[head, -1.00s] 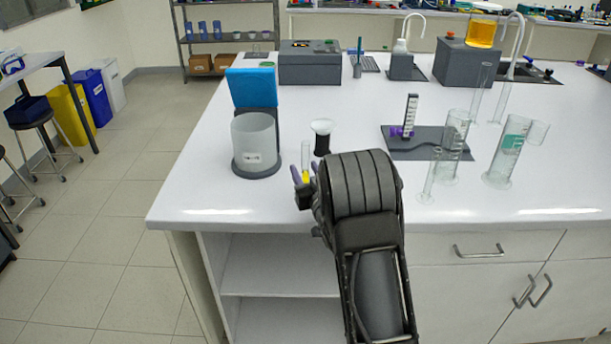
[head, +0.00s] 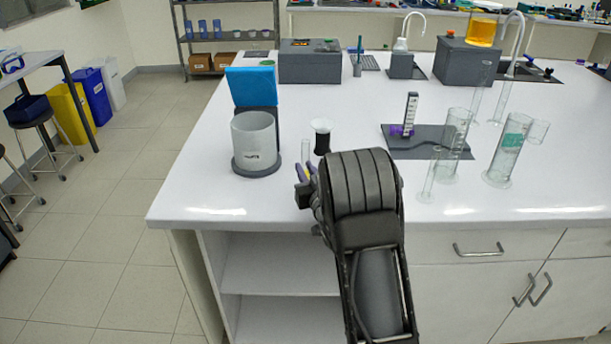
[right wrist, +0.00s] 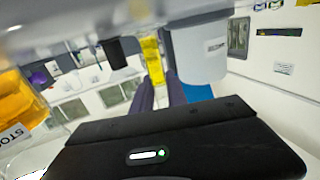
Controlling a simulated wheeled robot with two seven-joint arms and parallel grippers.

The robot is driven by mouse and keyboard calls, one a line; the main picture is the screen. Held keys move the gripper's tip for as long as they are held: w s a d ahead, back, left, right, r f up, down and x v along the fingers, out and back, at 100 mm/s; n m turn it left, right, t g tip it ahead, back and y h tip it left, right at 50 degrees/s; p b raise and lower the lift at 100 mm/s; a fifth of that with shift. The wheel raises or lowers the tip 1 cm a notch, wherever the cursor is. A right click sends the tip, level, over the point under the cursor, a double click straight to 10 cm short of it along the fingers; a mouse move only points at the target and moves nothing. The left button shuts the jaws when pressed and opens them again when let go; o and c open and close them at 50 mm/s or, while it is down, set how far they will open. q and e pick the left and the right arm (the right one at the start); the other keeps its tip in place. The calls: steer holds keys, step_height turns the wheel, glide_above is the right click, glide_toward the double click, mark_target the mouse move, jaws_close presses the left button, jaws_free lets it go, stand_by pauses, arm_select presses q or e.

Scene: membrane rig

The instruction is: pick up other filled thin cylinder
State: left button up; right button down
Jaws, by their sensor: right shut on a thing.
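A thin clear cylinder (head: 305,151) stands near the front left of the white bench. In the right wrist view its yellow filling (right wrist: 152,58) shows between the purple fingertips. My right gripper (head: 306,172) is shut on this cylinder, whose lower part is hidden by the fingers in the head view. I cannot tell whether its base touches the bench. Another thin clear cylinder (head: 431,176) stands to the right and looks empty. My left gripper is in neither view.
A white beaker (head: 255,140) on a dark stand with a blue panel (head: 251,87) is close on the left. A dark-based funnel piece (head: 321,135) stands just behind the cylinder. Wider glass cylinders (head: 508,150) stand at the right. The bench's front left is clear.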

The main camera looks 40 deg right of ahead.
steer(key=shift+r, duration=0.15)
stand_by(0.4)
step_height(320, 180, up, 10)
steer(key=shift+b, duration=0.45)
stand_by(0.6)
